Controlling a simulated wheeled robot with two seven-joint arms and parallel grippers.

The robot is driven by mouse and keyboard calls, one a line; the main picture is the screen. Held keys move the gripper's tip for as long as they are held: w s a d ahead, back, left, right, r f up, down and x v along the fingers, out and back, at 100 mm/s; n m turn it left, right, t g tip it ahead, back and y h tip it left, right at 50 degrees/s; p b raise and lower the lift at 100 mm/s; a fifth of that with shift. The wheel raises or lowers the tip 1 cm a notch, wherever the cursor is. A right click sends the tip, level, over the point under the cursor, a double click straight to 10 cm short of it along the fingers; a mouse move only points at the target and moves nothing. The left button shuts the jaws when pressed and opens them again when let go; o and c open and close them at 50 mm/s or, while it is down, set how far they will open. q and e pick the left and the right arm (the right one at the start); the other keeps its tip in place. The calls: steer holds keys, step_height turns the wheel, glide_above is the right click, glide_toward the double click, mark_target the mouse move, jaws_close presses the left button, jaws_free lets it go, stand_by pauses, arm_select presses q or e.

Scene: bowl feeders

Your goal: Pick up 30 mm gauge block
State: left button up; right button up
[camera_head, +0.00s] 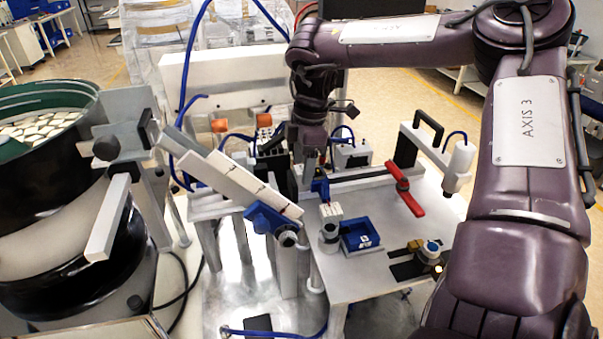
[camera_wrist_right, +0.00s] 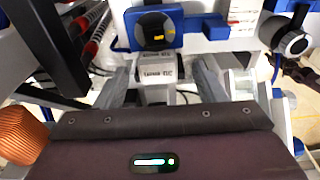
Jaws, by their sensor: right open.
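I cannot pick out the 30 mm gauge block with certainty, as no size marking is readable. My right gripper (camera_head: 310,168) points down behind the tray, near the rail at the back of the table. In the right wrist view its two grey fingers (camera_wrist_right: 162,82) are spread apart. A light grey part with dark lettering (camera_wrist_right: 158,73) shows between or beyond them; I cannot tell how far below it is. My left gripper is not in view.
A red-handled lever (camera_head: 404,190) and an upright white cylinder (camera_head: 459,167) stand to the right of my gripper. A sloping grey chute (camera_head: 235,182) and a bowl feeder (camera_head: 45,145) are at the left. The table's middle right is mostly clear.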

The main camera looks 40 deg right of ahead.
step_height(320, 180, down, 2)
steer(key=shift+w+a+f, duration=0.1)
steer(key=shift+w, duration=0.05)
steer(key=shift+w+f, duration=0.1)
steer(key=shift+f, duration=0.15)
steer(key=shift+c, duration=0.8)
steer(key=c, duration=1)
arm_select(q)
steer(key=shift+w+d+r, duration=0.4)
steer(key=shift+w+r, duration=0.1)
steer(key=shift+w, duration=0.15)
arm_select(e)
steer(key=shift+r, duration=0.2)
